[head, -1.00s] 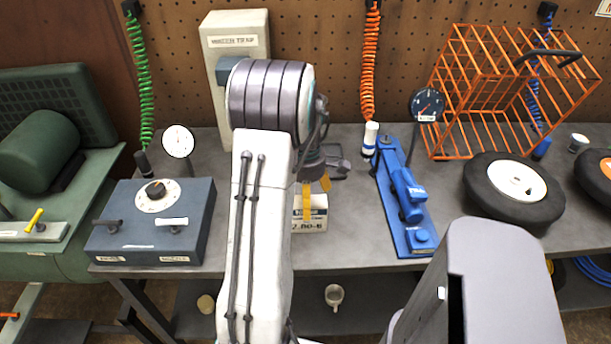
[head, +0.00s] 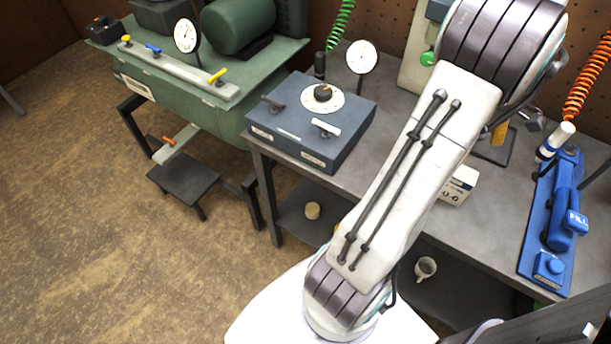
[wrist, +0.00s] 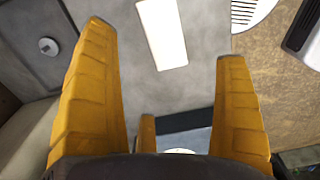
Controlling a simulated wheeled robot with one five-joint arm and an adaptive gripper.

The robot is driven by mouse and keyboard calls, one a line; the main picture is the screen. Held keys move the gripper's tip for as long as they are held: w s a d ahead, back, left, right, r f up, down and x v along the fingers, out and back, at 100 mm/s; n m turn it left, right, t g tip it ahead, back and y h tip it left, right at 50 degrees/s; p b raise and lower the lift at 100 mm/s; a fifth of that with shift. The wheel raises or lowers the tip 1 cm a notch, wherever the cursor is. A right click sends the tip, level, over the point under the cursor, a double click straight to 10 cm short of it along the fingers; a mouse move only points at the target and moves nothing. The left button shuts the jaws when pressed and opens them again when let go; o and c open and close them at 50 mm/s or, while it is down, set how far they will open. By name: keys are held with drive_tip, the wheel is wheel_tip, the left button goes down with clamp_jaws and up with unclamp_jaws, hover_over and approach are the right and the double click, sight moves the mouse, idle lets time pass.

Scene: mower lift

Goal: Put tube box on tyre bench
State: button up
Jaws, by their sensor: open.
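A small white carton (head: 459,187) with printed marks, probably the tube box, sits on the grey bench (head: 405,105). My arm hides its left part. Tyres show at this bench's right end only in the earlier head picture; they are out of view now. My gripper (head: 501,132) is mostly hidden behind my arm in the head view; a yellow finger shows above the bench, up and right of the carton.
A blue-grey box with a dial (head: 313,120) stands on the bench's left end. A blue tool (head: 560,220) lies to the right. A green machine (head: 225,85) stands left of the bench. A mug (head: 425,268) is on the lower shelf. Brown floor (head: 90,230) is open at left.

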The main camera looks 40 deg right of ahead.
drive_tip(key=w+a+r+m+t+h, duration=0.1)
drive_tip(key=w+a+r, duration=0.2)
drive_tip(key=w+a, duration=0.55)
drive_tip(key=w+a+r, duration=0.3)
drive_tip(key=w+a, duration=0.5)
drive_tip(key=a, duration=0.2)
drive_tip(key=s+a+m+t, duration=0.1)
drive_tip(key=s+a, duration=0.1)
drive_tip(key=a, duration=0.8)
drive_tip(key=s+a+f+m+t+y, duration=0.1)
drive_tip(key=s+a, duration=0.1)
drive_tip(key=a, duration=0.9)
drive_tip(key=shift+s+a+f+m+t, duration=0.15)
drive_tip(key=shift+f+m+t, duration=0.15)
